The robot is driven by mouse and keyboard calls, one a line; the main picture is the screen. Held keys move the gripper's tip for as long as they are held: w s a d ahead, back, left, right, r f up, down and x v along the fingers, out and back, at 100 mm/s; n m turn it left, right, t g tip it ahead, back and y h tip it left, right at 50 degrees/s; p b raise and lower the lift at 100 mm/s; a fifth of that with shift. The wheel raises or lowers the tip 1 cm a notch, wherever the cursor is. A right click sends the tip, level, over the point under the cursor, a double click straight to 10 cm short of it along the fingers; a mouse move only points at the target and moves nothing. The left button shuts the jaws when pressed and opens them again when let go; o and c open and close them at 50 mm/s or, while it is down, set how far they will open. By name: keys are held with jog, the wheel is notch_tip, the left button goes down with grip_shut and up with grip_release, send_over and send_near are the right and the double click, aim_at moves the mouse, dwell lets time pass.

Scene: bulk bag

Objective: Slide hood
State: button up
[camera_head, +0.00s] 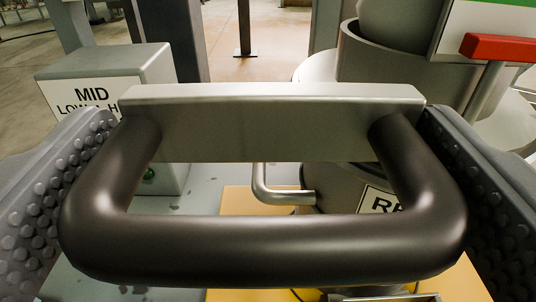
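A dark, thick D-shaped handle (265,245) fills the middle of the view. Its two legs run into a flat metal bar (270,118) at its far side. My gripper (268,118) has one studded grey finger at the left and one at the right, set wide apart. The handle lies between them, its sides right up against the inner pads in the picture. Whether the pads press on it or only flank it does not show. I cannot make out a hood as a separate part; what the bar is fixed to is hidden.
A grey box (150,70) labelled "MID" stands at the back left. A red-handled lever (497,47) and large grey cylindrical parts (390,62) stand at the right. A bent metal rod (262,185) shows through the handle. Open floor (285,35) lies beyond.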

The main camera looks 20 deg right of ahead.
jog(key=shift+o, duration=0.4)
jog(key=shift+a, duration=0.15)
jog(key=p+v, duration=0.1)
jog(key=v, duration=1.2)
jog(key=shift+s, duration=0.35)
jog(key=shift+a, duration=0.1)
